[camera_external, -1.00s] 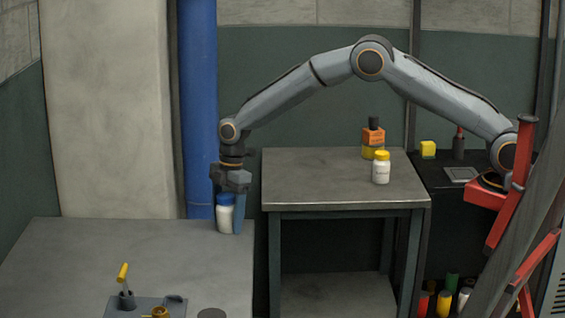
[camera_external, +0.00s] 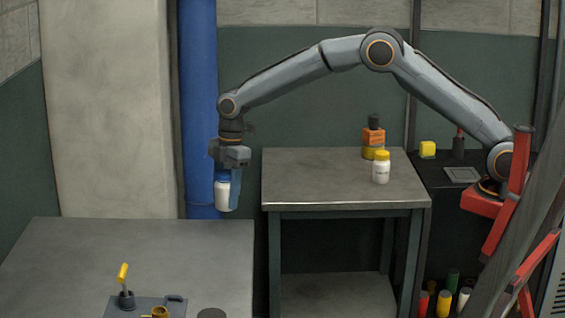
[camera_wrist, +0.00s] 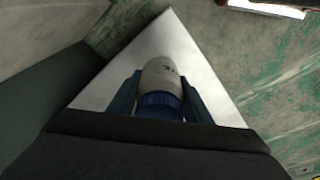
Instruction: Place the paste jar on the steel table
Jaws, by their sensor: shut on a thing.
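My gripper (camera_external: 229,190) is shut on a white jar with a blue lid (camera_external: 222,196), held upright with its lid at the top. The held jar also shows in the wrist view (camera_wrist: 161,76), between the two blue fingers. It hangs above the far right corner of the low grey metal table (camera_external: 90,255) at left, clear of its top. A second white jar with a yellow lid (camera_external: 381,170) stands on the taller grey metal table (camera_external: 320,180) in the middle. I cannot tell from labels which jar holds paste, nor which table is meant.
An orange and yellow item with a black top (camera_external: 373,138) stands at the back of the middle table. A fixture with a yellow handle (camera_external: 124,280) sits at the low table's front. A blue pipe (camera_external: 197,90) rises behind my gripper. The low table's back half is clear.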

